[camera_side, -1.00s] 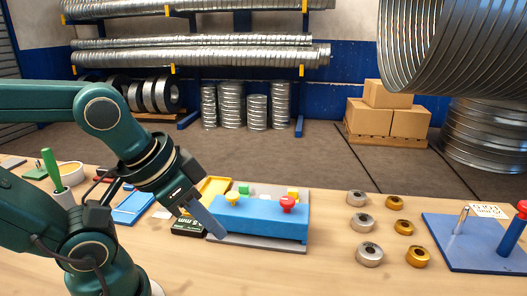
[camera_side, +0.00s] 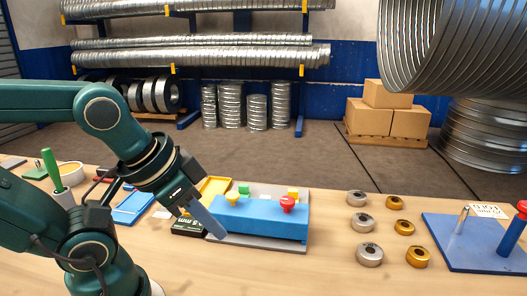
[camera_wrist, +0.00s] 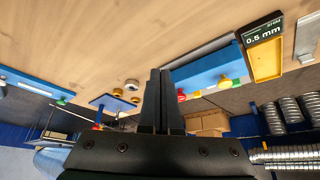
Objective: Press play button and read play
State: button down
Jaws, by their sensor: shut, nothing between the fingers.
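A blue block (camera_side: 262,216) on a grey plate carries a red knob (camera_side: 287,203) and a yellow knob (camera_side: 232,197); in the wrist view the block (camera_wrist: 203,70) lies right of my fingers. A green piece (camera_side: 244,189) and another yellow piece (camera_side: 293,192) show behind it. A black panel (camera_side: 188,228) stands left of the block; in the wrist view the panel (camera_wrist: 263,33) reads "0.5 mm". None is visibly labelled play. My gripper (camera_side: 219,233) is shut and empty, pointing down at the block's front left end; contact cannot be told.
Several silver and gold rings (camera_side: 369,255) lie right of the block. A blue plate (camera_side: 478,240) with upright pegs is at far right. The table front is clear.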

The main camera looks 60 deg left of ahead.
jog(key=w+a+r+m+t, duration=0.3)
jog(key=w+r+m+t, duration=0.35)
jog(key=r+m, duration=0.2)
jog(key=w+a+r+m+t, duration=0.3)
jog(key=w+r+m+t, duration=0.2)
jog(key=w+r+m, duration=0.3)
jog(key=s+a+f+m+g, duration=0.4)
jog(key=a+f+m+g, duration=0.4)
jog(key=a+f+m, duration=0.2)
notch_tip(320, 180, down, 2)
jog(key=shift+m, duration=0.55)
